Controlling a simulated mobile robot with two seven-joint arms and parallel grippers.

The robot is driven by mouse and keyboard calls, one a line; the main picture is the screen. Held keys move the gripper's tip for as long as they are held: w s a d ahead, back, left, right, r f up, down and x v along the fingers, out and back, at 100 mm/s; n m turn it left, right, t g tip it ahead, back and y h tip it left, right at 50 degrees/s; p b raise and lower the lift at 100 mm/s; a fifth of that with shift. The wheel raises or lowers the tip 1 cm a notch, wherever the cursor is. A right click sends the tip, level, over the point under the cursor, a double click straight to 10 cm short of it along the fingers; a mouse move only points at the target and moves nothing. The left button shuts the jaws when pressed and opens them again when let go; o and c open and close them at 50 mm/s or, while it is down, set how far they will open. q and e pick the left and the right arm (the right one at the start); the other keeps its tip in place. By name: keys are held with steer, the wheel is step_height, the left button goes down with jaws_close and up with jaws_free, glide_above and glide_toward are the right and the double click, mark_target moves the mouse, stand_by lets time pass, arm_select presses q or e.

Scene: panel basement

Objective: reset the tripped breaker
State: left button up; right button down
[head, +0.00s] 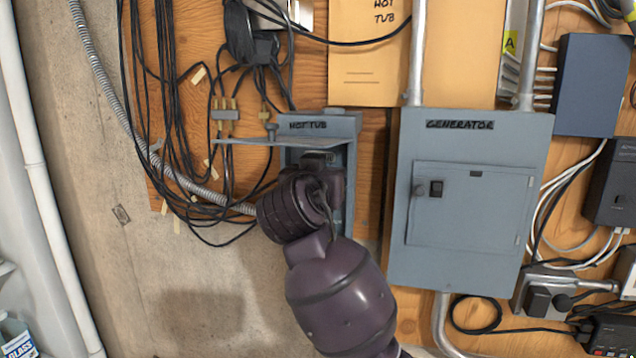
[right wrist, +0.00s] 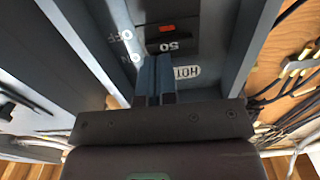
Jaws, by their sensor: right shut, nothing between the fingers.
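My right arm hides the breaker in the head view. My left gripper is out of view.
The closed GENERATOR panel (head: 470,200) stands just right of the box. Black cables (head: 170,110) hang at the left near a grey flexible conduit (head: 110,100). The box's side walls leave little room around my gripper. The concrete wall below left is clear.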

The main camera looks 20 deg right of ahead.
steer(key=shift+f, duration=0.2)
steer(key=shift+r, duration=0.3)
stand_by(0.4)
steer(key=v, duration=0.7)
steer(key=shift+b, duration=0.4)
stand_by(0.6)
